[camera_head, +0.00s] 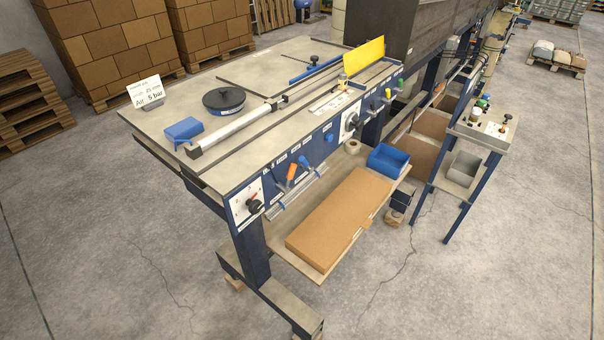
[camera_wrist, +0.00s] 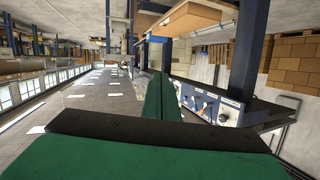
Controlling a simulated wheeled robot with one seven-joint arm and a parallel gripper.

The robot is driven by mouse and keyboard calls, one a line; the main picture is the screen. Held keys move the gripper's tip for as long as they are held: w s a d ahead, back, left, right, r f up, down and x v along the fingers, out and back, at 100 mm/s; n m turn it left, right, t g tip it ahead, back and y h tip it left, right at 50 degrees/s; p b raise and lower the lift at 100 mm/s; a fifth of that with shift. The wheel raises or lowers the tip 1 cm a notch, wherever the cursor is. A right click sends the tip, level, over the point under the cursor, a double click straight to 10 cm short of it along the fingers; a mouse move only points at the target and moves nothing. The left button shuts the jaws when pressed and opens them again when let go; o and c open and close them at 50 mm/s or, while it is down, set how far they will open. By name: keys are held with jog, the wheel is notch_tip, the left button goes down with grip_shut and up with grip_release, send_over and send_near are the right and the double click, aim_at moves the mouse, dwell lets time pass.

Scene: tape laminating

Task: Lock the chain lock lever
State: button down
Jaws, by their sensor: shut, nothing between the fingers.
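The machine's front panel (camera_head: 290,172) carries several levers and knobs. Labels are too small to tell which is the chain lock lever. In the wrist view, the panel (camera_wrist: 198,106) appears upside down beyond my gripper (camera_wrist: 154,77). Its green fingers are shut, empty and apart from the panel.
A blue bin (camera_head: 388,160) and a long cardboard piece (camera_head: 338,220) lie on the lower shelf. A small side stand (camera_head: 478,135) stands to the right. The floor (camera_head: 400,290) in front is clear. Stacked boxes (camera_head: 110,45) are behind.

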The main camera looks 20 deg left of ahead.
jog(key=w+a+r+m+y, duration=0.15)
jog(key=w+m, duration=0.35)
jog(key=w, duration=0.7)
jog(key=w+a+m+y, duration=0.2)
jog(key=w+m, duration=0.3)
jog(key=w, duration=0.6)
jog(key=w+a+r+m+g+y, duration=0.1)
jog(key=w+a+r+y, duration=0.1)
jog(key=r, duration=0.5)
jog(key=w+a+r+m+g+y, duration=0.1)
jog(key=w+a+r+y, duration=0.1)
jog(key=w+a+r, duration=0.2)
jog(key=w+a+r+m+g+y, duration=0.1)
jog(key=w+a+r+g+y, duration=0.1)
jog(key=w+r, duration=0.4)
notch_tip(320, 180, up, 5)
jog(key=shift+a+f+m+y, duration=0.1)
jog(key=shift+a+m+y, duration=0.3)
jog(key=shift+a, duration=0.3)
jog(key=shift+w, duration=0.1)
jog(key=x, duration=1)
jog(key=shift+a, duration=0.15)
jog(key=shift+s+n, duration=0.25)
jog(key=shift+n, duration=0.15)
